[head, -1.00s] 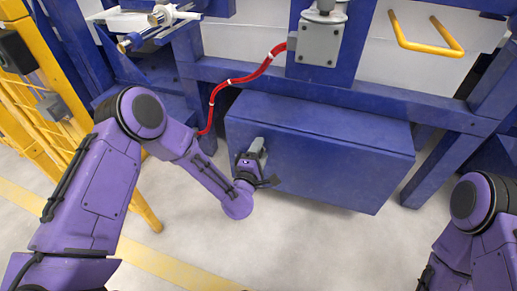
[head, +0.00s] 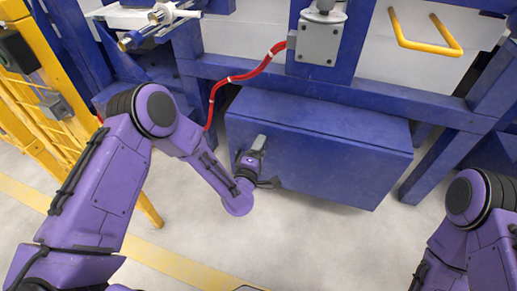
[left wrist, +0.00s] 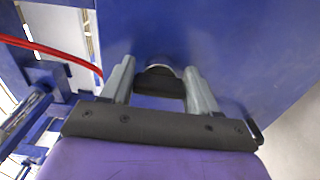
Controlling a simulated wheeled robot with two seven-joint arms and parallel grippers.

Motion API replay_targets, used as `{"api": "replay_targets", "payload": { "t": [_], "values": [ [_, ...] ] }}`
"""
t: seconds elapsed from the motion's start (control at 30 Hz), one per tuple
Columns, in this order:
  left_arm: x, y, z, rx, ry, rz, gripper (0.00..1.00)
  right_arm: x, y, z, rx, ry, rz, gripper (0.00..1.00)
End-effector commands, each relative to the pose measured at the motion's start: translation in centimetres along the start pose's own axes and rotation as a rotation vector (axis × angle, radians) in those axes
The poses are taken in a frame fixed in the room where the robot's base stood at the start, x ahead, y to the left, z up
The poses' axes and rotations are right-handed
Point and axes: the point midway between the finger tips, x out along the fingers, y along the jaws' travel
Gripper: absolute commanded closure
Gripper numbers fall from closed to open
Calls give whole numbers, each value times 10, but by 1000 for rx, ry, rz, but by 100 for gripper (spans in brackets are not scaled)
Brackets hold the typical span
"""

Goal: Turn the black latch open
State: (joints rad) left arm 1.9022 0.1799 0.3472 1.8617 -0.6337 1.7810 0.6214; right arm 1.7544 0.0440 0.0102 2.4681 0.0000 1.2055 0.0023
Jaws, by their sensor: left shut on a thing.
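The black latch (left wrist: 158,82) shows in the left wrist view on the front face of the blue cabinet (head: 330,150). A pale rounded part lies just behind it. My left gripper (left wrist: 159,68) has its two grey fingers on either side of the latch and is shut on it. In the head view the left gripper (head: 258,144) reaches the left part of the cabinet front, and its own fingers and body hide the latch there. My right arm shows at the lower right of the head view, but its gripper is out of the picture.
A red hose (head: 240,78) runs down beside the cabinet's upper left. A yellow handle (head: 430,45) is at the upper right and a yellow fence (head: 50,110) at the left. The pale floor (head: 320,245) in front of the cabinet is clear.

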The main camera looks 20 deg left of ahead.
Motion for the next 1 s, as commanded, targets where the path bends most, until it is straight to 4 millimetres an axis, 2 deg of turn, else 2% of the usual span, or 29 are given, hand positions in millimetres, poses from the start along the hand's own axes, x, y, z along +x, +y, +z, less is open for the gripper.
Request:
{"api": "replay_targets", "payload": {
  "t": [0.03, 0.07, 0.1, 0.4, 0.47, 0.8, 1.0],
  "values": [
    [0, 0, -1, 1, 1, 0, 30, 0, 0, 0, 0, 0, 0, 60],
    [0, 0, -1, 1, 1, 0, 20, 0, 0, 0, 0, 0, 0, 60],
    [0, 0, 0, 1, 1, 0, 19, 0, 0, 0, 0, 0, 0, 60],
    [-4, 1, 1, 0, -2, -2, 19, -2, 0, -1, -1, 0, 0, 60],
    [-12, 1, 1, 0, -4, -3, 19, -5, 0, -2, -1, 0, 0, 60],
    [-89, 1, 1, 2, -4, -4, 19, -22, 2, -11, -2, 4, 0, 60],
    [-105, 0, 0, 1, 0, 0, 19, -23, 2, -12, -3, 5, 1, 60]
  ]
}}
